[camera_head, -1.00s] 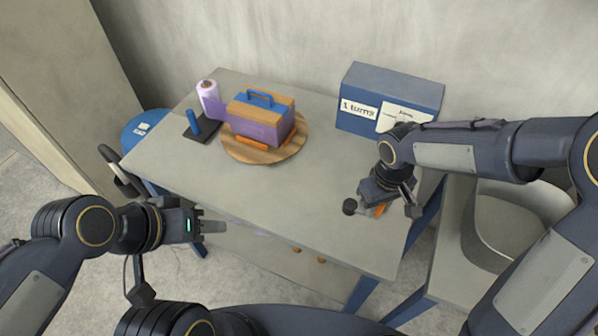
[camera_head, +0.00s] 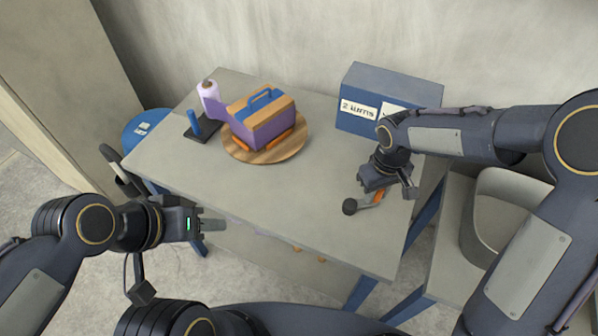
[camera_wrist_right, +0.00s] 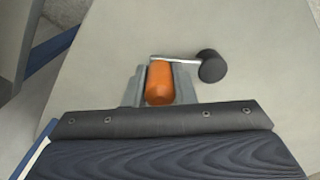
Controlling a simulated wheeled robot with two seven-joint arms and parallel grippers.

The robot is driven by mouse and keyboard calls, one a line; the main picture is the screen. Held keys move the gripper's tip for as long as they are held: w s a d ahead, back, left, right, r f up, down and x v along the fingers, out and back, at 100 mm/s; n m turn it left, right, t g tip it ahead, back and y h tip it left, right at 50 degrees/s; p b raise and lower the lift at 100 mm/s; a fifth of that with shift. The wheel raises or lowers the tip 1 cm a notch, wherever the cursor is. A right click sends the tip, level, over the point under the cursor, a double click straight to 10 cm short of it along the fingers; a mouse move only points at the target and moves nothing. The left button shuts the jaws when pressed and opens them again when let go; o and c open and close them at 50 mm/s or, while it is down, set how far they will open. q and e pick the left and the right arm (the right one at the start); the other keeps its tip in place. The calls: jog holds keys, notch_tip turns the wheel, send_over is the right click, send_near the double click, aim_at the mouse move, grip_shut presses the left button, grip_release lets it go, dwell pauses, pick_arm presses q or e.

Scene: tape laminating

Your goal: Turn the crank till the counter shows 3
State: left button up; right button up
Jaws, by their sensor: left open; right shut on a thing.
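The counter sign (camera_head: 359,109) on the front of the blue box (camera_head: 392,90) reads "2 turns". The crank has an orange handle (camera_wrist_right: 159,84), a thin metal arm and a dark round knob (camera_wrist_right: 211,66); the knob also shows in the head view (camera_head: 349,207). My right gripper (camera_wrist_right: 160,82) is shut on the orange handle, with a finger on each side of it. My left gripper (camera_head: 212,225) is open and empty, in front of the table's left front edge. A purple block with a blue handle (camera_head: 262,118) sits on the round wooden turntable (camera_head: 285,152).
A lilac film roll (camera_head: 208,88) and a blue post on a dark base (camera_head: 202,130) stand at the table's back left. A blue round stool (camera_head: 140,130) is left of the table (camera_head: 260,205). A grey chair (camera_head: 490,215) is at right. The table's front middle is clear.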

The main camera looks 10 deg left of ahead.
aim_at(354, 191)
jog(key=shift+a, duration=0.1)
jog(key=shift+w+a, duration=0.3)
jog(key=shift+w, duration=0.1)
jog(key=shift+w+a, duration=0.6)
jog(key=shift+w, duration=0.2)
jog(key=shift+w+a+f+p, duration=0.1)
jog(key=shift+w+a+p, duration=0.1)
jog(key=shift+a, duration=0.25)
jog(key=shift+w+a+p, duration=0.15)
jog(key=shift+w+a, duration=0.05)
jog(key=shift+a, duration=0.25)
jog(key=shift+w+a, duration=0.25)
jog(key=shift+a, duration=0.35)
jog(key=shift+d, duration=0.15)
